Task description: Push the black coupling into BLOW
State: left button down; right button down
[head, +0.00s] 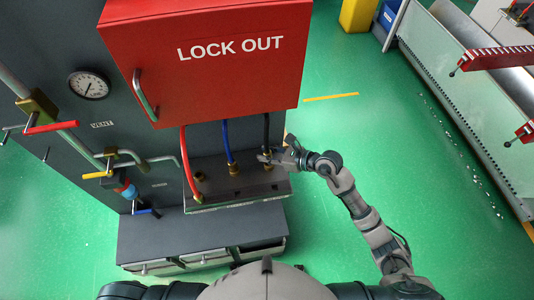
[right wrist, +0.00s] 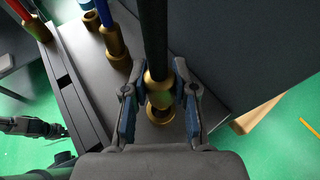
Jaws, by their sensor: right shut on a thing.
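The black hose (head: 266,130) hangs from the red LOCK OUT cabinet. It ends in a brass coupling (right wrist: 158,88), the black coupling. My right gripper (head: 268,158) comes in from the right and is shut on this coupling; its two fingers (right wrist: 160,95) flank it in the right wrist view. Just below the coupling is a brass port (right wrist: 160,114) whose dark opening partly shows, so the coupling appears not seated in it. No BLOW label is readable. A dark jointed part (right wrist: 38,127) at the left of the right wrist view may be my left gripper; its fingers are unclear.
The red hose (head: 187,160) and blue hose (head: 227,142) run down to brass fittings on the grey ledge (head: 218,190). A bare brass fitting (head: 199,176) stands between them. The red cabinet (head: 205,75) overhangs the ledge. Green floor (head: 360,130) is clear to the right.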

jog(key=shift+s+d+f, duration=0.1)
jog(key=shift+d+f, duration=0.1)
jog(key=shift+f, duration=0.4)
jog(key=shift+s+d+f, duration=0.1)
jog(key=shift+d+f, duration=0.1)
jog(key=shift+f, duration=0.35)
jog(key=shift+a+b, duration=0.15)
jog(key=shift+b, duration=0.25)
